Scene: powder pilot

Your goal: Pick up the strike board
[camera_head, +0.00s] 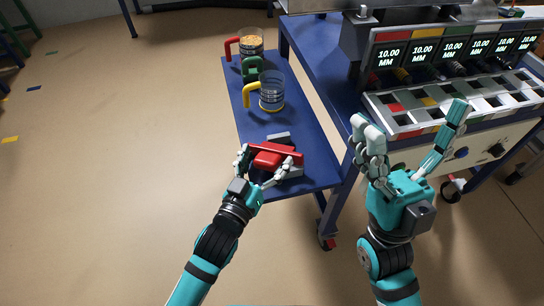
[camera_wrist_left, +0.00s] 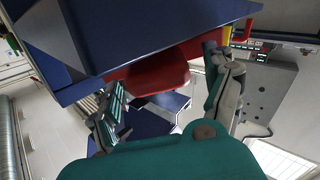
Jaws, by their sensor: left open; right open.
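The strike board appears to be the red piece (camera_head: 272,156) on a grey block near the front end of the blue side shelf; it also shows as a red shape in the left wrist view (camera_wrist_left: 160,76). My left gripper (camera_head: 268,166) is open, with its fingers on either side of the red piece's near part. I cannot tell whether the fingers touch it. In the left wrist view the left gripper (camera_wrist_left: 165,95) has its fingers spread around the red. My right gripper (camera_head: 408,125) is open and empty, raised to the right of the shelf, in front of the machine.
The blue shelf (camera_head: 306,140) holds a clear jug with a yellow handle (camera_head: 271,92), a green-handled vessel (camera_head: 251,68) and a red-handled jug of grain (camera_head: 250,44) farther back. A machine with several displays (camera_head: 460,52) stands right. Floor at left is open.

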